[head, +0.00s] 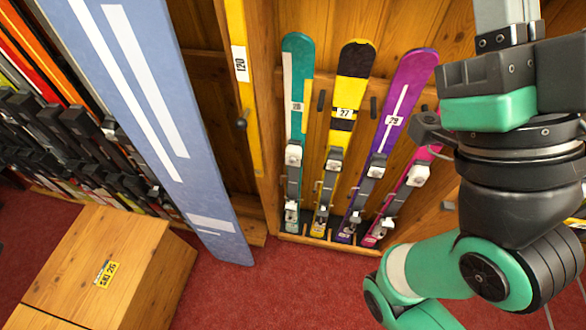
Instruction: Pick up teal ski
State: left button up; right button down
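The teal ski (295,120) stands upright in the wooden rack, leftmost of the short skis there. It carries a small white number label, which I read as 28, and a white and grey binding low down. Its tail rests in the rack's base and nothing covers it. My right arm fills the right side of the head view, and its hand (500,75) is to the right of the teal ski, apart from it, with the other short skis between in the picture. I cannot make out its fingertips. My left gripper is not in view.
Beside the teal ski stand a yellow and black ski (345,115), a purple ski (398,110) and a pink ski (405,190). A wooden box (110,265) sits front left. Red floor is clear before the rack.

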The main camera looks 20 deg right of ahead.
grip_release()
dwell(0.5)
jog(key=shift+f, duration=0.1)
